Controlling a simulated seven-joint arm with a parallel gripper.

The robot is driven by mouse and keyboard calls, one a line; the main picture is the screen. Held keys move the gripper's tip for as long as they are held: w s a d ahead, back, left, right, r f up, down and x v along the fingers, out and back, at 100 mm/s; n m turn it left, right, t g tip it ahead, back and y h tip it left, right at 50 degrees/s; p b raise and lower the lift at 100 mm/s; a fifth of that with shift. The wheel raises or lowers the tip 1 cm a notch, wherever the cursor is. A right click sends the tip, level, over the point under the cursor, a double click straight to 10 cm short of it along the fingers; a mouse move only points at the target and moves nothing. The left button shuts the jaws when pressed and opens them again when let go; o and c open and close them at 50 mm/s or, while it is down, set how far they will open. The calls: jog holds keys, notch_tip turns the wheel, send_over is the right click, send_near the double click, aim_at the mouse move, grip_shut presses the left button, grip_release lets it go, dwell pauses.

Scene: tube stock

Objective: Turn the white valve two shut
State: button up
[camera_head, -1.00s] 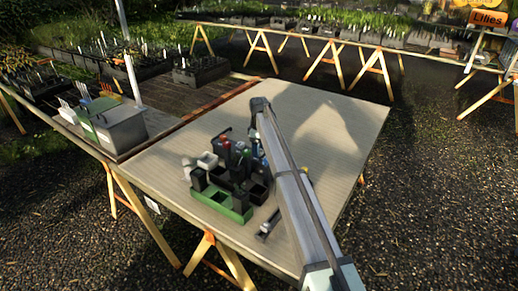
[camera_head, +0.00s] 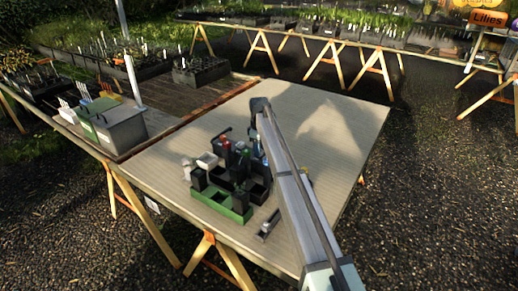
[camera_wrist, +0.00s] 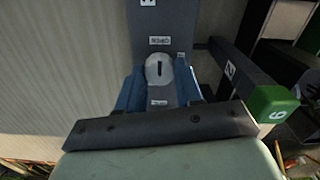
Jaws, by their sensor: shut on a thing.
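The white valve (camera_wrist: 158,70) is a round white knob on a dark upright plate in the wrist view. A dark slot mark on it runs roughly up and down the picture. A label reading OPEN is above the knob, and another label is below it, partly hidden and too small to read. My gripper (camera_wrist: 160,88) has its blue fingers on either side of the knob and is shut on it. In the head view my arm hides the gripper's grip and the valve.
A dark bar with a label like 2 (camera_wrist: 229,70) and a green numbered cap (camera_wrist: 275,103) are close on the right. In the head view, a cluster of dark blocks with a green rack (camera_head: 222,203) stands on the table (camera_head: 335,130). The table's far right is clear.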

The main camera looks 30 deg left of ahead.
jog(key=m, duration=0.4)
jog(key=shift+m, duration=0.3)
jog(key=m, duration=0.4)
jog(key=shift+w+m, duration=0.1)
jog(key=shift+m, duration=0.2)
jog(key=m, duration=0.4)
jog(key=shift+m, duration=2.4)
jog(key=o, duration=1)
jog(key=shift+d, duration=0.1)
jog(key=shift+o, duration=0.2)
